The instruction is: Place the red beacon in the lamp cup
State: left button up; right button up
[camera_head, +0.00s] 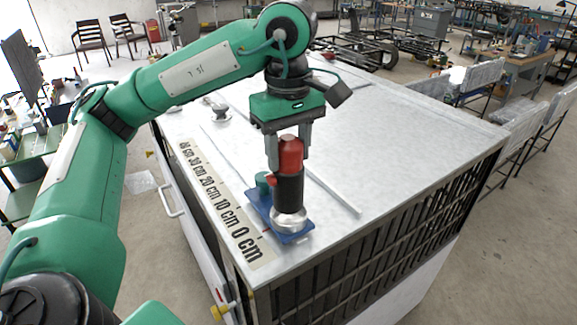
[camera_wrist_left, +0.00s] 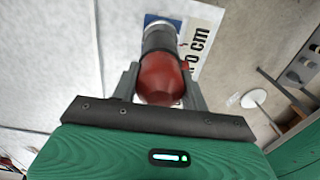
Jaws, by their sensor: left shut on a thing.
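The red beacon (camera_head: 290,155) is upright between the fingers of my left gripper (camera_head: 289,162), which is shut on it. It also shows in the left wrist view (camera_wrist_left: 161,78) between both fingers. A black cylinder (camera_head: 289,188) is directly below the red part, above a round silver base (camera_head: 289,221) on a blue plate (camera_head: 298,238). I cannot tell where the beacon ends and the lamp cup begins, or whether the beacon is seated. My right gripper is not in view.
A teal knob (camera_head: 263,181) stands on the blue plate beside the cylinder. A ruler strip (camera_head: 215,195) lies along the left edge of the white cabinet top (camera_head: 400,140). A raised rib runs nearby. The top's right side is clear.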

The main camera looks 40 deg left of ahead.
aim_at(288, 168)
pick_arm(q)
jog(key=shift+s+f, duration=0.1)
jog(key=shift+f, duration=0.6)
notch_tip(288, 168, down, 2)
jog(key=shift+f+p, duration=0.1)
jog(key=shift+p, duration=0.4)
jog(key=shift+d+f+b, duration=0.1)
jog(key=shift+f+b, duration=0.15)
jog(key=shift+b, duration=0.05)
jog(key=o, duration=1.3)
jog(key=shift+o, duration=0.2)
jog(key=shift+r, duration=0.45)
notch_tip(288, 168, up, 12)
jog(key=shift+f+b, duration=0.25)
jog(key=shift+b, duration=0.1)
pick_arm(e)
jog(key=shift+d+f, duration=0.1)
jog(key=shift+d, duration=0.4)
